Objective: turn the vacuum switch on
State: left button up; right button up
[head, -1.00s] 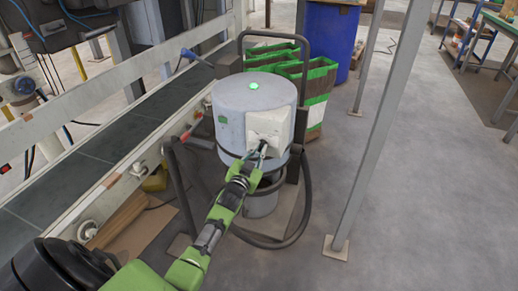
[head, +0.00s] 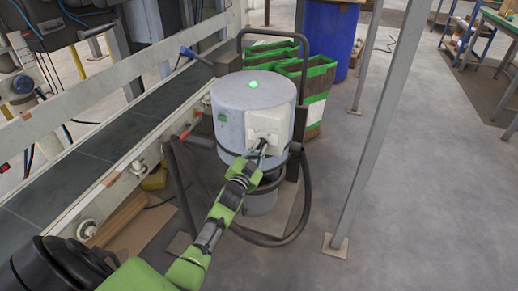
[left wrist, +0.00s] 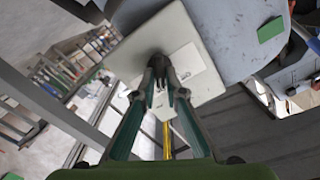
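The vacuum (head: 232,112) is a grey upright drum with a lit green lamp (head: 253,84) on its lid. A pale square switch box (head: 266,122) is fixed to its side, facing me. In the left wrist view the switch box (left wrist: 205,62) fills the upper middle, with a dark switch knob (left wrist: 159,62) on it. My left gripper (head: 259,149) is at the front of the box; its fingers (left wrist: 160,80) converge on the knob and look shut on it. The fingertips hide much of the knob, so its angle cannot be read. My right gripper is not in view.
A conveyor (head: 90,153) with a pale side rail runs along the left. A black hose (head: 306,200) loops beside the vacuum. Green-trimmed bags (head: 318,85) and a blue barrel (head: 328,40) stand behind it.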

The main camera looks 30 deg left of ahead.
pick_arm(q)
jog(key=shift+o, duration=1)
jog(key=shift+s, duration=0.1)
jog(key=shift+s+d+f, duration=0.1)
jog(key=shift+s, duration=0.2)
jog(key=v, duration=1.1)
jog(key=shift+s+d, duration=0.1)
jog(key=shift+d, duration=0.05)
